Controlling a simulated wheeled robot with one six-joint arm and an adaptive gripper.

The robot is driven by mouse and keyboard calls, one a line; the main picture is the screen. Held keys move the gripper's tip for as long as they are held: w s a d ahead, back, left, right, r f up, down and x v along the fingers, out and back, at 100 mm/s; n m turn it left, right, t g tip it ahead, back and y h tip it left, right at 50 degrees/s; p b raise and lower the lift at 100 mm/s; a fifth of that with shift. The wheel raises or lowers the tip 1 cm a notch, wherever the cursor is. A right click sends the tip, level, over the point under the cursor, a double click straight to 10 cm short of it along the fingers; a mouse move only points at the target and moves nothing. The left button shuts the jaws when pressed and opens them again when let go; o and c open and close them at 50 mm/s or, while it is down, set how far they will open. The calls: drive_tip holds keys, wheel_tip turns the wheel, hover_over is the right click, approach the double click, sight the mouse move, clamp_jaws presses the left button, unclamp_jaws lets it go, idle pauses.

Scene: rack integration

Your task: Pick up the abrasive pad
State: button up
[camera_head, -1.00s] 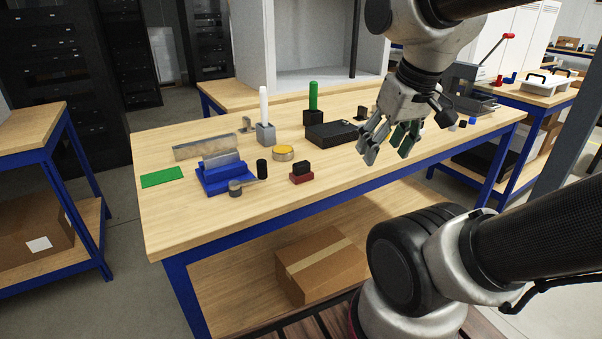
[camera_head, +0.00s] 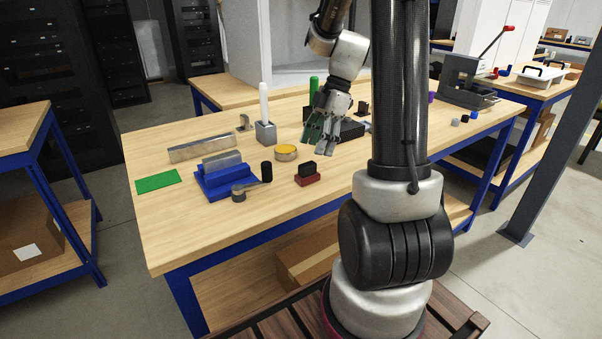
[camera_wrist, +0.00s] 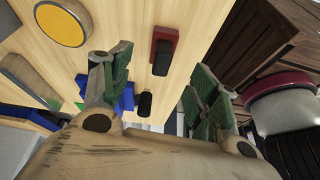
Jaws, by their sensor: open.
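The abrasive pad appears to be the flat green rectangle (camera_head: 158,181) lying on the far left of the wooden table (camera_head: 170,232). My gripper (camera_head: 322,132) is above the table, to the right of the pad and well apart from it, near the black case. Its green-faced fingers are spread and empty in the wrist view (camera_wrist: 160,88). I cannot clearly make out the pad in the wrist view.
A blue fixture (camera_head: 222,178) stands right of the pad, with a long metal bar (camera_head: 200,149) behind. A yellow-topped disc (camera_head: 286,152), a red block (camera_head: 307,178) and a grey holder with a white rod (camera_head: 264,105) lie between pad and gripper.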

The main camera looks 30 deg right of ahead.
sight(309, 163)
drive_tip(key=shift+n, duration=0.5)
drive_tip(key=shift+a+f, duration=0.15)
drive_tip(key=shift+f, duration=0.1)
drive_tip(key=x, duration=0.7)
drive_tip(key=shift+s+a, duration=0.15)
drive_tip(key=shift+a, duration=0.05)
drive_tip(key=c, duration=1.1)
